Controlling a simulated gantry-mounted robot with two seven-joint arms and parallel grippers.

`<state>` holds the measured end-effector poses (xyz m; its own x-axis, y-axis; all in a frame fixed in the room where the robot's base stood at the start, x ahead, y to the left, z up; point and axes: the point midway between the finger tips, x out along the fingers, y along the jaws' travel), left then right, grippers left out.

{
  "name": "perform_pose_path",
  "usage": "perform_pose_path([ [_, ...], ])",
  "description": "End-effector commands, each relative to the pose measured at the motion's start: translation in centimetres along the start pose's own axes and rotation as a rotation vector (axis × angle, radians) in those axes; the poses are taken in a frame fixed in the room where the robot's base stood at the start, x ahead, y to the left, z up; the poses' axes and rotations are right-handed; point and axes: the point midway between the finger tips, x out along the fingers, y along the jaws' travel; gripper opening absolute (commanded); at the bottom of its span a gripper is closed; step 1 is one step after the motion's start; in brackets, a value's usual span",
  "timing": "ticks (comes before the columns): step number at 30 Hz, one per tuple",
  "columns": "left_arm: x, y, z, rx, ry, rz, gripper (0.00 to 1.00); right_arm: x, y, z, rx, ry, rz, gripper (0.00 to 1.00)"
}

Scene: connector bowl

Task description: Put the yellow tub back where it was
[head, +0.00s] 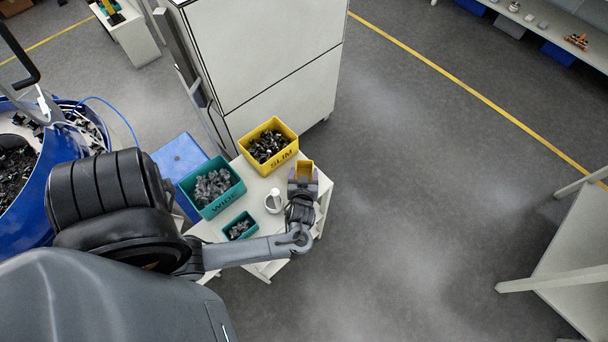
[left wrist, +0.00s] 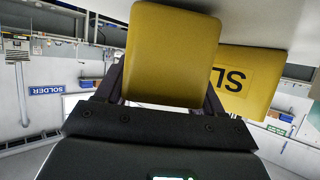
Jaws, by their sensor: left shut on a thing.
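My left gripper (head: 303,186) is shut on a small yellow tub (head: 305,168) at the right edge of the white stand (head: 262,190). In the left wrist view the yellow tub (left wrist: 172,55) fills the middle, between the gripper fingers (left wrist: 165,100). Whether the tub touches the stand top is unclear, and its inside is mostly hidden. A larger yellow bin marked SLIM (head: 283,157), with dark parts in it, stands just behind and left of the tub. My right gripper is not in view.
A teal bin marked WIDE (head: 214,207), a small teal tub (head: 238,218) and a white cup-like item (head: 274,201) are on the stand. A tall white cabinet (head: 265,50) stands behind. A blue drum (head: 60,175) is at the left. Open floor (head: 430,190) lies right.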

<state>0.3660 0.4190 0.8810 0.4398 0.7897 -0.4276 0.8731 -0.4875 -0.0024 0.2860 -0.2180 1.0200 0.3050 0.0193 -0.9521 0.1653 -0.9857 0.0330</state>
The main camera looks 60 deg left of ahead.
Motion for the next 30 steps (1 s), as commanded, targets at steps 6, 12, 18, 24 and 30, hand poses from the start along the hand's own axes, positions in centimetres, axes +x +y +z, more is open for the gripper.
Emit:
perform_pose_path([
  [6,0.11,0.03,0.20,-0.001,0.001,0.001,0.36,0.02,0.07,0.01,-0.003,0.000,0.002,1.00],
  [12,0.23,0.03,0.47,-0.001,0.000,0.001,0.36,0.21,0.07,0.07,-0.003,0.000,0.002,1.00],
  [18,0.23,0.03,0.46,0.000,0.000,0.001,0.92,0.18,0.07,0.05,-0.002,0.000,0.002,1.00],
  [24,0.23,0.03,0.46,0.000,0.000,0.001,0.93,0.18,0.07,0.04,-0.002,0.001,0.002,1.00],
  [30,-0.08,0.02,0.13,-0.001,0.000,0.001,0.93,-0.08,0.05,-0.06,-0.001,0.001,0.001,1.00],
])
